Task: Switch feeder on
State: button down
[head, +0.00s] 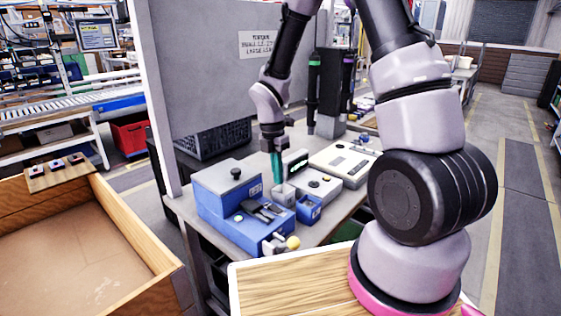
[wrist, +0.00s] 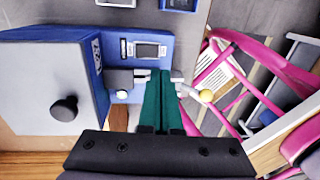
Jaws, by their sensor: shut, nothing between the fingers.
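The feeder looks to be the blue machine (head: 232,214) on the bench, with a grey-blue top cover and a black knob (head: 236,174). In the wrist view its blue body (wrist: 117,52) carries a framed dark panel or switch (wrist: 150,50); I cannot tell its on or off state. A yellow ball knob (head: 293,242) is at its front end and also shows in the wrist view (wrist: 206,96). My gripper (head: 277,182) points down with teal fingers together and empty, over the right side of the machine. In the wrist view the fingertips (wrist: 160,74) overlap the machine's edge; contact is unclear.
Small blue bins (head: 309,209) and a grey controller box (head: 315,186) stand to the right on the bench. A cream device (head: 345,161) is behind them. A grey upright panel (head: 205,70) stands at the back. A wooden tray (head: 85,240) is at left.

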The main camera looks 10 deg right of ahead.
jog(key=shift+s+d+r, duration=0.1)
jog(key=shift+r, duration=1.1)
jog(key=shift+s+d+r, duration=0.1)
jog(key=shift+r, duration=1.05)
jog(key=shift+r, duration=0.1)
jog(key=s+d+r+m+t+y, duration=0.1)
jog(key=s+r+m, duration=0.3)
jog(key=r+m, duration=0.5)
jog(key=s+d+r+m+t+y, duration=0.1)
jog(key=s+d+r+m+t, duration=0.3)
jog(key=r+m, duration=0.5)
jog(key=s+d+r+m+t, duration=0.3)
jog(key=s+r+m, duration=0.3)
jog(key=r+m, duration=0.3)
jog(key=shift+s+d+m+y, duration=0.15)
jog(key=shift+m+y, duration=0.25)
jog(key=shift+m, duration=0.8)
